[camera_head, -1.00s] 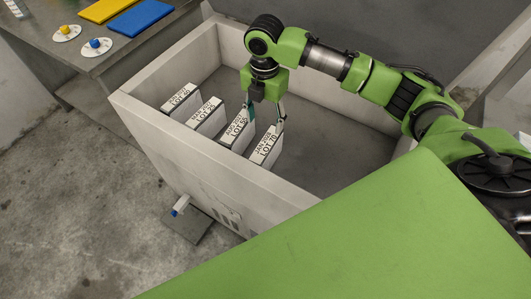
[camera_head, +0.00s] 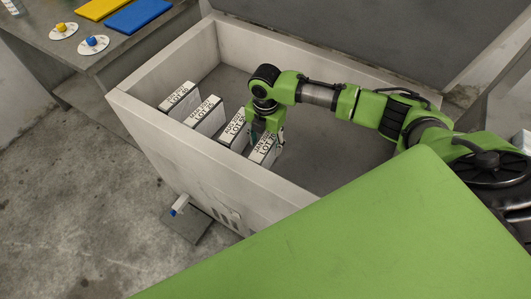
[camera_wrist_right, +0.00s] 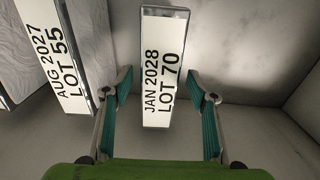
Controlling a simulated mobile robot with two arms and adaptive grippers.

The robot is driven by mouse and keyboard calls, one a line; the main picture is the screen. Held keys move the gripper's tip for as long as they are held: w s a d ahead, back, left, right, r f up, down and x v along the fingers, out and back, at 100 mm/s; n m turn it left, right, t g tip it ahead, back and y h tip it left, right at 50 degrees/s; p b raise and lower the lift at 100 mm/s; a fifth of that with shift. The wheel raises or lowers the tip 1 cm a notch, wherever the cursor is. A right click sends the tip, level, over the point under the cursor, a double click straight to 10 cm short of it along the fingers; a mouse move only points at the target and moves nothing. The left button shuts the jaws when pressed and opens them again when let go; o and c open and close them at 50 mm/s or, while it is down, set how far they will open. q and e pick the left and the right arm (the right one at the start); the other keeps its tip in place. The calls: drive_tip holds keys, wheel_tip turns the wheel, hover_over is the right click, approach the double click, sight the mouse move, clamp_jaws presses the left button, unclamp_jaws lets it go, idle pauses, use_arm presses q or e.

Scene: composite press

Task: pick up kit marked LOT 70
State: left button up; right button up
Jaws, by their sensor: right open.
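The kit marked LOT 70 (camera_head: 263,151) is a thin white box standing on edge in a grey bin, the rightmost of a row. My right gripper (camera_head: 266,135) is open and low over this kit. In the wrist view the teal-padded fingers (camera_wrist_right: 158,88) stand on either side of the kit's label end, with a gap on both sides. My left gripper is in neither view.
More white kits (camera_head: 179,97) stand further left. The bin's front wall (camera_head: 190,150) is near the row. The bin floor right of the row is clear.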

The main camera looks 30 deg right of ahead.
drive_tip(key=shift+f, duration=0.75)
drive_tip(key=shift+w, duration=0.1)
clamp_jaws()
